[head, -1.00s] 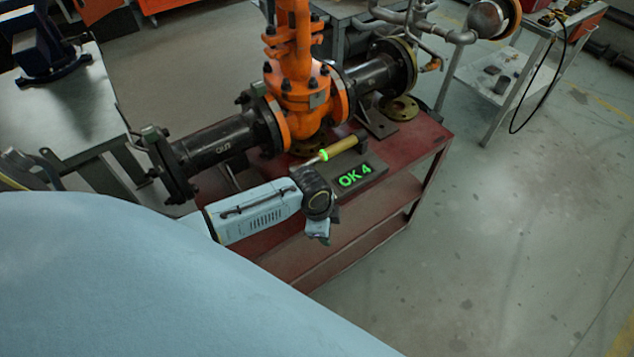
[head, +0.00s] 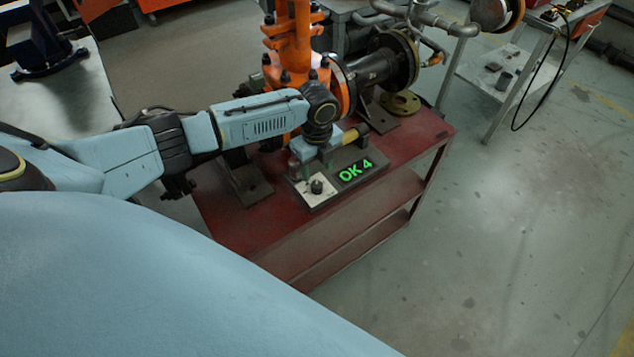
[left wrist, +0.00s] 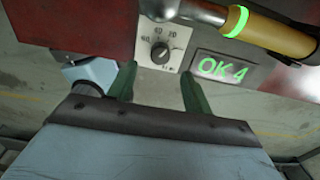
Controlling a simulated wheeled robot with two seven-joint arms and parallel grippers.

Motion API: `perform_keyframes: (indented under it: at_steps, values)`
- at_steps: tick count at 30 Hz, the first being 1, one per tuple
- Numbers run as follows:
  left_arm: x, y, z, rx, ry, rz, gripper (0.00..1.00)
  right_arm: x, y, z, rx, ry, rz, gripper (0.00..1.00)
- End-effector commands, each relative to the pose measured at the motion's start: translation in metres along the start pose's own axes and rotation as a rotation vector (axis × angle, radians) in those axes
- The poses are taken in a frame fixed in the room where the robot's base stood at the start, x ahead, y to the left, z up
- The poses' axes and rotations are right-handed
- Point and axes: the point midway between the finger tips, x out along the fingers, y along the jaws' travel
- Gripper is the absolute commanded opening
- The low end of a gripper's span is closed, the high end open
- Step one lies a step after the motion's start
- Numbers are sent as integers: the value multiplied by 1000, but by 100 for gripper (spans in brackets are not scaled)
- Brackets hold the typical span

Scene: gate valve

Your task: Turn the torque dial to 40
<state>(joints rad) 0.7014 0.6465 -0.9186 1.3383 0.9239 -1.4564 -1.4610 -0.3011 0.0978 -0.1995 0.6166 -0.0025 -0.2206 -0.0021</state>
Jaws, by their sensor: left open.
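The torque dial is a small black knob (head: 317,187) on a white plate at the left end of a dark box on the red bench. In the left wrist view the knob (left wrist: 160,52) shows a pale pointer line and small printed numbers around it; its exact setting is too small to tell. In the head view the gripper (head: 312,150) is just behind the dial plate, partly hidden.
A yellow-handled wrench (left wrist: 270,32) with a green ring lies along the back of the box, close to my gripper. The orange valve (head: 297,70) and its dark pipe (head: 385,70) stand behind. The red bench top (head: 255,225) is clear in front.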

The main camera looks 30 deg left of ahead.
Motion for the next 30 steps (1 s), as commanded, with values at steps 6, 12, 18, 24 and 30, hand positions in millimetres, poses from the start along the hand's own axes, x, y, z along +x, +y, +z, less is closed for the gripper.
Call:
perform_keyframes:
  at_steps: [6,12,18,24,30]
  values:
    - [44,0,-1,-1,1,2,50,12,11,2,-8,-2,14,50]
    - [61,0,0,0,0,1,50,16,23,5,-15,-7,29,50]
    - [64,0,0,0,0,-1,50,16,28,6,-16,-8,35,50]
    - [64,0,0,0,0,-1,42,16,26,5,-15,-7,33,50]
    - [64,0,0,-1,-1,0,16,16,22,2,-13,-3,29,50]
